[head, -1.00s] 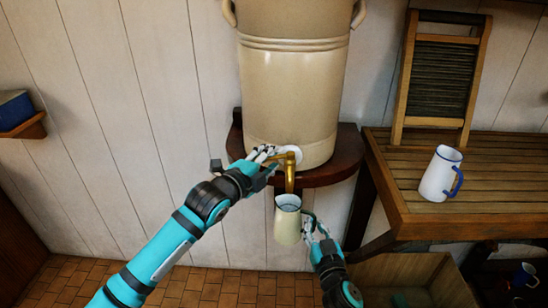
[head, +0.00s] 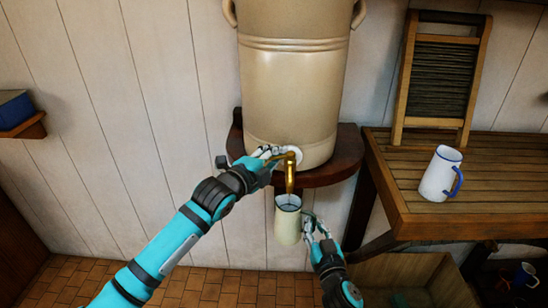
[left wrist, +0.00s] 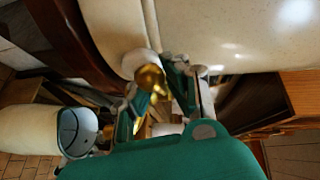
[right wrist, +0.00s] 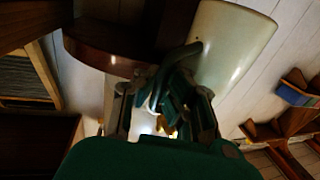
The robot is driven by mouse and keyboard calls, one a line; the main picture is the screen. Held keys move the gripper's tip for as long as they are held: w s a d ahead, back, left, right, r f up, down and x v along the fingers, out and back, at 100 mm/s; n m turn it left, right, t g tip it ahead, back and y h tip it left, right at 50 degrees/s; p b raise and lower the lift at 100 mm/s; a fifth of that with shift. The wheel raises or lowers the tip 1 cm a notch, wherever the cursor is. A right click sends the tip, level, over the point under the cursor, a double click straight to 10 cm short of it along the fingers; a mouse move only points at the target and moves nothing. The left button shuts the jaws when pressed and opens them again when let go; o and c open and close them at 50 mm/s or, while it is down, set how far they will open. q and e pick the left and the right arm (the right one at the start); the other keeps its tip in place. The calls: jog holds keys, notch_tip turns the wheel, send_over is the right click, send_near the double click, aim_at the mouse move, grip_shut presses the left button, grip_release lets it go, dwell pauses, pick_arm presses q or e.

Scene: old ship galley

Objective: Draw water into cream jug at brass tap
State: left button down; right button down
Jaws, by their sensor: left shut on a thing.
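The large cream urn (head: 290,95) has a brass tap (head: 290,178) low on its front. My left gripper (head: 268,154) is shut on the tap's top. The brass also shows between its fingers in the left wrist view (left wrist: 150,80). The cream jug (head: 287,226) hangs upright in the air with its open mouth just below the spout. My right gripper (head: 318,232) is shut on the jug's dark handle, at the jug's right side. The jug's mouth shows in the left wrist view (left wrist: 77,130). I cannot clearly tell whether water runs or how full it is.
The urn stands on a dark wooden wall shelf (head: 345,160). To the right, a slatted wooden table (head: 475,190) carries a white enamel jug (head: 437,176) and a washboard (head: 440,75). A wooden crate (head: 400,268) is below. The tiled floor at left is clear.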

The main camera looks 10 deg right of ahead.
pick_arm(q)
jog(key=shift+f, duration=0.25)
pick_arm(e)
jog(key=shift+r, duration=0.1)
pick_arm(q)
jog(key=shift+w+m+g+h, duration=0.2)
jog(key=shift+m+g+h, duration=0.4)
jog(key=shift+g, duration=0.1)
pick_arm(e)
jog(key=shift+w+a, duration=0.1)
pick_arm(q)
jog(key=shift+d+m+g+h, duration=0.3)
jog(key=shift+m+g, duration=0.1)
jog(key=shift+m, duration=0.1)
pick_arm(e)
jog(key=shift+a, duration=0.1)
pick_arm(q)
jog(key=shift+w+r+m+g, duration=0.1)
jog(key=shift+w+m+g, duration=0.05)
jog(key=shift+m+g, duration=0.2)
jog(key=shift+w+a+m+g+h, duration=0.1)
jog(key=shift+m+g+h, duration=0.15)
jog(key=shift+g+h, duration=0.3)
pick_arm(e)
jog(key=shift+d, duration=0.2)
pick_arm(q)
jog(key=c, duration=1.4)
grip_release()
jog(key=shift+w, duration=0.1)
